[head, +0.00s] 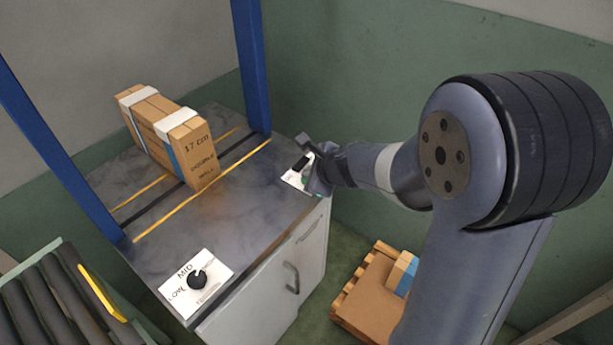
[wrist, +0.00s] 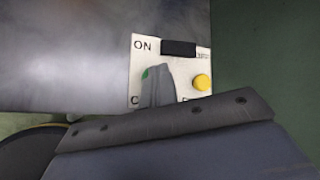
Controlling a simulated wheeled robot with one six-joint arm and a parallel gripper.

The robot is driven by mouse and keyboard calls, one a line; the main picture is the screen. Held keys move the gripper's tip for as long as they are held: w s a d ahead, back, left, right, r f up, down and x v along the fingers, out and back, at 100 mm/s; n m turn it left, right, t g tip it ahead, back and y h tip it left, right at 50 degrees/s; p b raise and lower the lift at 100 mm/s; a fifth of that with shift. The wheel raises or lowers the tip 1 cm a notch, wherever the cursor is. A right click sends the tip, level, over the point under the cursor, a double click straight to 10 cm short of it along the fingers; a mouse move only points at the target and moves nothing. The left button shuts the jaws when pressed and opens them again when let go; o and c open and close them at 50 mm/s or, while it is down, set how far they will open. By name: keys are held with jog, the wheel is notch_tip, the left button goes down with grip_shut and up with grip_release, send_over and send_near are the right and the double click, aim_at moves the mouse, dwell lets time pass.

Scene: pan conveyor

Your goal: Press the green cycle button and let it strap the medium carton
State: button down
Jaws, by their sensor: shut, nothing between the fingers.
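The green cycle button (wrist: 145,74) shows only as a small green sliver in the wrist view, mostly hidden behind my fingers. It sits on a white control plate (wrist: 137,58) at the table's right end. My gripper (wrist: 157,70) is shut and empty, its tips over the button; whether they touch it I cannot tell. In the head view my gripper (head: 314,186) covers much of the plate (head: 293,178). The carton (head: 165,137), marked 17 cm, stands on the strapping table (head: 235,200) across the yellow lines. White bands wrap its two ends.
The plate also carries a black switch (wrist: 178,48) by the word ON and a yellow button (wrist: 202,82). A dial (head: 197,280) with MID and LOW marks is at the table's front. Blue posts (head: 252,65) flank the table. A roller conveyor (head: 50,300) lies at lower left, a pallet (head: 365,300) at right.

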jog(key=shift+r+p, duration=0.75)
jog(key=shift+r, duration=0.1)
notch_tip(320, 180, up, 5)
jog(key=p, duration=0.5)
jog(key=shift+r, duration=0.1)
dwell(0.5)
